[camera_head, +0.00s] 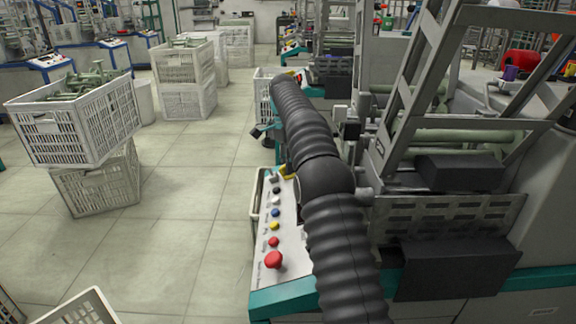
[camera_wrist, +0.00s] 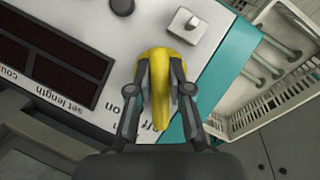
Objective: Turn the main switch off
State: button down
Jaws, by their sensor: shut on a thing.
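The main switch (camera_wrist: 158,66) is a yellow rotary handle on the white control panel (camera_wrist: 109,113). In the wrist view its long side runs up and down the picture, between my two fingers. My gripper (camera_wrist: 160,78) is shut on it, one finger against each side. I cannot tell the switch's setting.
The panel carries a row of buttons, among them a red mushroom button (camera_head: 273,259). A white toggle (camera_wrist: 187,26) and a dark display (camera_wrist: 55,60) sit near the switch. A white crate (camera_wrist: 272,100) stands beyond the teal edge. Stacked crates (camera_head: 72,127) stand left; the floor between is clear.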

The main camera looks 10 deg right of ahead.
jog(key=c, duration=1.1)
grip_release()
